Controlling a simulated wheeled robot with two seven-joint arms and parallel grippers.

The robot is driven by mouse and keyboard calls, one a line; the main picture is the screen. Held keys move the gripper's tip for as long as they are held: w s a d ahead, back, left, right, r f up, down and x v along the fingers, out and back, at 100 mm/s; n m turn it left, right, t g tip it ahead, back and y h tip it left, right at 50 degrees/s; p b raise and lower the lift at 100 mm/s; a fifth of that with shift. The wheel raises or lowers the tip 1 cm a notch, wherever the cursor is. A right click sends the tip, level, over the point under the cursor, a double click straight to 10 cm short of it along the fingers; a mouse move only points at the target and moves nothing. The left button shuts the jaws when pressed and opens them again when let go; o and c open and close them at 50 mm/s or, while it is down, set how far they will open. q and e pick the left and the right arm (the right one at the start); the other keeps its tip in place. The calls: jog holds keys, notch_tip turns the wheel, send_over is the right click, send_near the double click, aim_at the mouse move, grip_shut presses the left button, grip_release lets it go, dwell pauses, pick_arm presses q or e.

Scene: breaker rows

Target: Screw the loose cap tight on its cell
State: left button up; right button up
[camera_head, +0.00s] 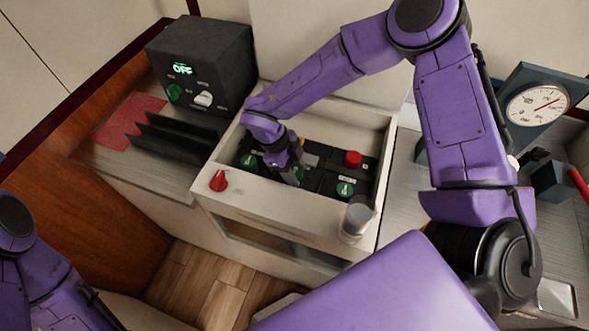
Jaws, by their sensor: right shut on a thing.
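An open white box (386,160) holds black cells with caps on top. My right gripper (293,174) reaches down into the box from above, shut on a green cap (298,173) in the middle of the near row. The fingers hide part of this cap, and I cannot tell how it sits on its cell. Another green cap (248,160) is to the left, and one more green cap (344,189) is to the right. A red cap (353,158) stands at the back right. My left gripper is out of view; only its arm shows at the lower left.
A red knob (218,181) is on the box's front left rim. A clear jar (356,219) stands at the front right corner. A dark unit (203,62) reading OFF stands back left, beside black fins (165,138). A gauge (537,104) is at right.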

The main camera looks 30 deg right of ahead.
jog(key=shift+p, duration=0.45)
dwell(0.5)
jog(key=shift+f+b, duration=0.35)
jog(key=shift+f, duration=0.15)
jog(key=o, duration=1.1)
jog(key=b+v, duration=0.2)
jog(key=v, duration=0.8)
jog(key=shift+w+r, duration=0.15)
jog(key=shift+r, duration=0.1)
jog(key=shift+c, duration=0.2)
